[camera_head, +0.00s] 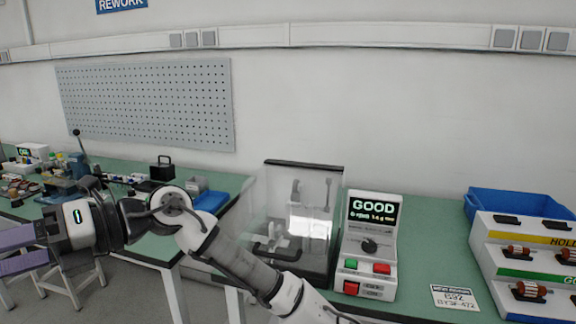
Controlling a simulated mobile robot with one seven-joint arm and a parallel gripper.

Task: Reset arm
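My arm reaches from the bottom middle up and to the left, across the front of a clear enclosure. My gripper (14,252) is at the left edge of the head view, turned sideways and pointing left. Its two purple fingers lie close to one another, one above the other, and their tips are partly cut off by the frame. I cannot tell whether they are apart or closed, and I see no object between them. The gripper is in front of the left bench, clear of the enclosure.
The clear enclosure (322,190) stands beside a tester (370,232) reading GOOD. A label card (455,298), a sorting rack (500,262) with wound parts and a blue bin (520,206) are at right. Tools crowd the left bench (145,245); a pegboard (150,100) hangs behind.

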